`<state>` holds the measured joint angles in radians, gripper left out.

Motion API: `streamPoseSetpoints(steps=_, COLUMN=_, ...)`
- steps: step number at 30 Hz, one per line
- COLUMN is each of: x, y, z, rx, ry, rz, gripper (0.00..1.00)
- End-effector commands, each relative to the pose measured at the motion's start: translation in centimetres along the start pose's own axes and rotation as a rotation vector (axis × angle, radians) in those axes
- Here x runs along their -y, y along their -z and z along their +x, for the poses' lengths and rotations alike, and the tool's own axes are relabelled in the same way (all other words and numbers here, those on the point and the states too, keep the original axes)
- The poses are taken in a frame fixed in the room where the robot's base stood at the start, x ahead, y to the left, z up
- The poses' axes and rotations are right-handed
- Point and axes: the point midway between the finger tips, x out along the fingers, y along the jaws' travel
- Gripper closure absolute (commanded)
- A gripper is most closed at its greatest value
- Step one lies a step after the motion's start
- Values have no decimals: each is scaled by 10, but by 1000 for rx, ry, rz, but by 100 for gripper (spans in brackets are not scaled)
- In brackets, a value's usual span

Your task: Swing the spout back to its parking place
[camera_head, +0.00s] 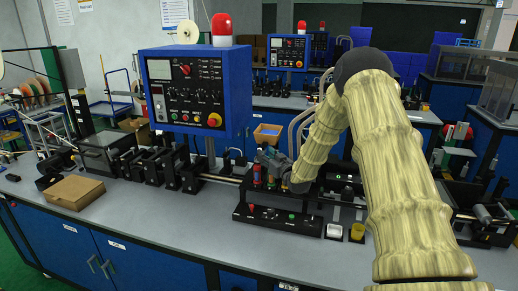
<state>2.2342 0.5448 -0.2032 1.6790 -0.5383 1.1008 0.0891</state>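A small grey curved piece (238,157), which looks like a spout, stands at the back of the bench, left of my gripper. I cannot tell for certain that it is the spout, and no parking place can be picked out. My gripper (268,163) is at the end of my patterned arm, low over the black fixture in the middle of the bench. It is small and dark against dark parts. Whether its fingers are open or touch anything cannot be told. My forearm and wrist hide part of the fixture.
A blue control box (196,92) with a red lamp stands left of my gripper. A cardboard box (74,192) lies at left. The bench front (180,225) is mostly clear.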

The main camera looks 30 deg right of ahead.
Motion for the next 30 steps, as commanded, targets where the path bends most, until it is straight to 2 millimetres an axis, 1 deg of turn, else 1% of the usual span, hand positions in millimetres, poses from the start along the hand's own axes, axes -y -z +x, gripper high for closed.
streamPoseSetpoints(steps=1, x=0, y=2, z=7, rx=0, ry=0, rz=-1, gripper=62)
streamPoseSetpoints(steps=9, x=0, y=2, z=42, rx=0, ry=-1, rz=0, gripper=62)
streamPoseSetpoints(steps=15, x=0, y=1, z=61, rx=0, ry=0, rz=1, gripper=62)
streamPoseSetpoints(steps=21, x=0, y=0, z=69, rx=0, ry=0, rz=1, gripper=62)
streamPoseSetpoints(steps=29, x=0, y=0, z=70, rx=0, ry=0, rz=1, gripper=62)
streamPoseSetpoints(steps=30, x=0, y=0, z=70, rx=0, ry=0, rz=1, gripper=64)
